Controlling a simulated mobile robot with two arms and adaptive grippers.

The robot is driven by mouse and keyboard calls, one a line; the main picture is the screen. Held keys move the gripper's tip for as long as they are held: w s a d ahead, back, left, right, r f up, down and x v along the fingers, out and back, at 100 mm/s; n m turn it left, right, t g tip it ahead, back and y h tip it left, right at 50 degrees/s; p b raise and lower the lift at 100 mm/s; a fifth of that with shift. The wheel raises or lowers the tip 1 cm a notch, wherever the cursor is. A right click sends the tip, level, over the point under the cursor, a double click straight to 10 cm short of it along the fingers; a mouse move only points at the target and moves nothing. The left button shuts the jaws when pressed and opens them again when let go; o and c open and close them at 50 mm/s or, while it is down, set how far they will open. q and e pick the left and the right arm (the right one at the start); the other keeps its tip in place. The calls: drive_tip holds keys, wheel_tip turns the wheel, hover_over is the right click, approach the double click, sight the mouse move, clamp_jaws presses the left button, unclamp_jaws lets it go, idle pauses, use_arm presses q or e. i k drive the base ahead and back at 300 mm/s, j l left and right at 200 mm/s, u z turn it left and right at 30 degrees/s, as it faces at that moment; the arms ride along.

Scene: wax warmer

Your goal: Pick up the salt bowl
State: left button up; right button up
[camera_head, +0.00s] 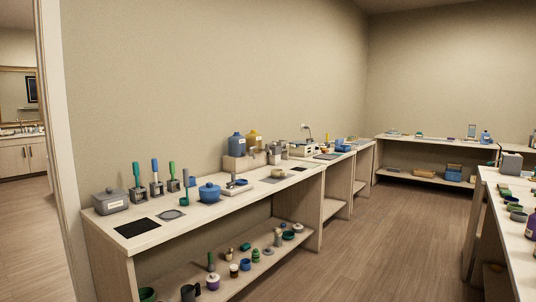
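I cannot tell which object is the salt bowl; the items are small and no label is readable at this distance. Small bowl-like items stand in several places. A dark teal one (289,235) is on the lower shelf of the left counter. A green one (147,294) is at that shelf's near end. A dark green one (518,216) is on the right counter. Neither of my grippers shows in the head view.
A long counter (160,239) runs along the left wall, holding a grey lidded box (111,201), a blue lidded pot (209,192) and blue and yellow jugs. Another counter (521,255) stands at the right. The wooden floor (400,235) between them is clear.

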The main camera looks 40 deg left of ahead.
sight(276, 173)
drive_tip(key=i+j+u, duration=0.3)
drive_tip(key=i+u, duration=0.3)
drive_tip(key=i, duration=0.15)
drive_tip(key=i+j+u, duration=0.1)
drive_tip(key=i+u, duration=0.15)
drive_tip(key=i, duration=0.2)
